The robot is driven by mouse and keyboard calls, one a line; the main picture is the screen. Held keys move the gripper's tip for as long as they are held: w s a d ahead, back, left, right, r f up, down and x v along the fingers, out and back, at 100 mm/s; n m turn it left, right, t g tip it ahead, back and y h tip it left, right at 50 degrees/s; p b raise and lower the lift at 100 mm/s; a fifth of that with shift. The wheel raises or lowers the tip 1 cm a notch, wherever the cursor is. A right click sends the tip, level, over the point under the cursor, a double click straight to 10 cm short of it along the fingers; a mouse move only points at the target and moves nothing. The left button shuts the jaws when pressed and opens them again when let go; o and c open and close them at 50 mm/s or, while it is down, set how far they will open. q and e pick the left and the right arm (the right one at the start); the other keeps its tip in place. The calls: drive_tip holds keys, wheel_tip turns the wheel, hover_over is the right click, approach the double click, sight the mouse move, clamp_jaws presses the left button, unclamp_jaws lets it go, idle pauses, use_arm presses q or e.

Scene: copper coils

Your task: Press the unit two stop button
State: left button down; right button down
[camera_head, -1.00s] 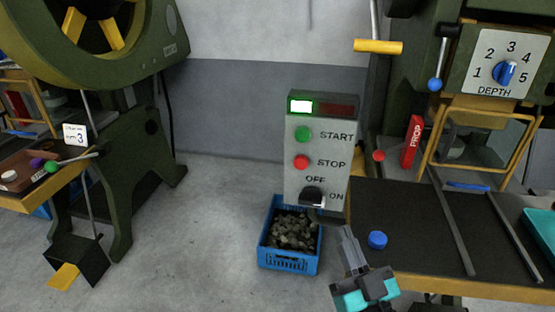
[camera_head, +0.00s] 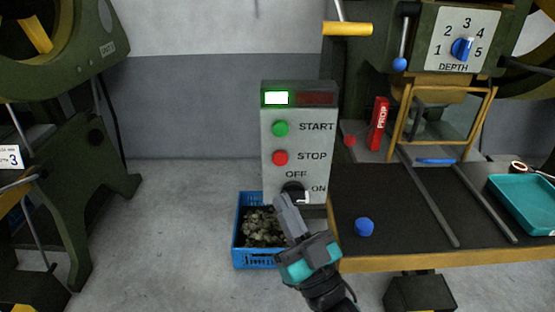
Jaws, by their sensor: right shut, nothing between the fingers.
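The grey control box (camera_head: 280,105) stands in the middle of the head view. It carries a green START button (camera_head: 280,129), a red STOP button (camera_head: 280,158) below it, and a black OFF/ON rotary switch (camera_head: 294,190) near the bottom. The left lamp on top (camera_head: 277,98) is lit white-green and the red lamp (camera_head: 318,99) is dark. My right gripper (camera_head: 287,208) is shut and empty, its fingertips pointing up just below the switch in the picture. It appears below the STOP button, apart from it. I cannot tell whether it touches the box. My left gripper is not in view.
A blue crate (camera_head: 242,261) of metal scraps sits on the floor below the box. To the right, a bench (camera_head: 400,214) holds a blue knob (camera_head: 364,227), a red PROP block (camera_head: 378,124) and a teal tray (camera_head: 527,231). A green machine (camera_head: 80,180) stands at left.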

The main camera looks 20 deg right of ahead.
drive_tip(key=b, duration=0.3)
approach(280, 159)
drive_tip(key=shift+w+a+r, duration=1.25)
drive_tip(key=shift+w+r, duration=0.4)
drive_tip(key=shift+r, duration=0.75)
drive_tip(key=shift+w, duration=0.1)
drive_tip(key=shift+w+d, duration=0.1)
drive_tip(key=shift+w, duration=0.2)
